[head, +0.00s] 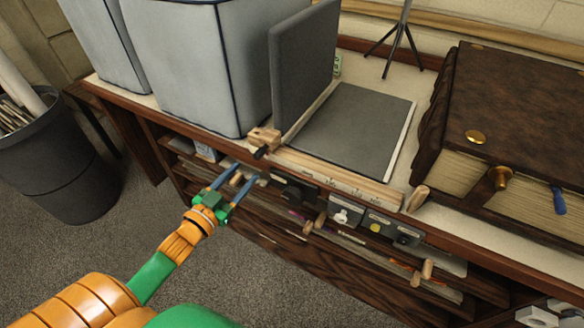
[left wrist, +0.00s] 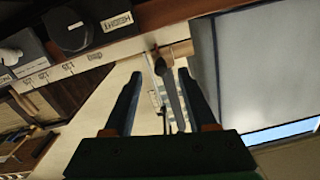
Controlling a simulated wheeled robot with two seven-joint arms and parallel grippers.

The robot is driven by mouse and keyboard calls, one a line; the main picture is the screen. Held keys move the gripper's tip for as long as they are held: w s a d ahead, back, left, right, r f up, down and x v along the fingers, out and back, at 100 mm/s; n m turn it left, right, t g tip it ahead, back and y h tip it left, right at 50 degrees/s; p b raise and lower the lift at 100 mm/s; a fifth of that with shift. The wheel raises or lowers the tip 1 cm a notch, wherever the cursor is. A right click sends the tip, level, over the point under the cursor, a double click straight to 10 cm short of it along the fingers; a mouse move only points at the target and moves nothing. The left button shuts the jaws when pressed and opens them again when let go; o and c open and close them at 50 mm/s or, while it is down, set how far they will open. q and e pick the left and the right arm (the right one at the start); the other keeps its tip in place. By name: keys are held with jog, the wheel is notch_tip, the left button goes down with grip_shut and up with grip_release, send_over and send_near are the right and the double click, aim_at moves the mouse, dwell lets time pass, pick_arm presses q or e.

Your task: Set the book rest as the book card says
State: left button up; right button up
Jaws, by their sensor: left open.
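The book rest has an upright grey panel (head: 303,65) and a flat grey pad (head: 352,128) on the bench. A pale marked scale (head: 335,178) runs along its front. A wooden block with a dark clamp (head: 263,138) sits at the scale's left end. My left gripper (head: 246,172) is open and empty, just in front of and below that block. In the left wrist view, a wooden knob and grey lever (left wrist: 172,68) appear between or just beyond the open fingers (left wrist: 160,76). I cannot make out the book card. My right gripper is out of view.
A thick brown book (head: 520,110) lies at the right. Large grey boxes (head: 205,65) stand at the left, and a thin tripod (head: 397,40) behind. Small dark control plates (head: 345,212) line the bench front above shelves. A dark bin (head: 65,165) stands on the floor.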

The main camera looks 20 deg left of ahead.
aim_at(255, 158)
pick_arm(q)
jog(key=shift+w+d+r+t, duration=0.3)
jog(key=shift+w+d+r, duration=0.15)
jog(key=shift+r, duration=0.2)
jog(key=w, duration=0.5)
jog(key=shift+w+a+f, duration=0.15)
jog(key=shift+w+a, duration=0.05)
jog(key=shift+w, duration=0.15)
jog(key=shift+w+d, duration=0.1)
jog(key=shift+w, duration=0.3)
grip_shut()
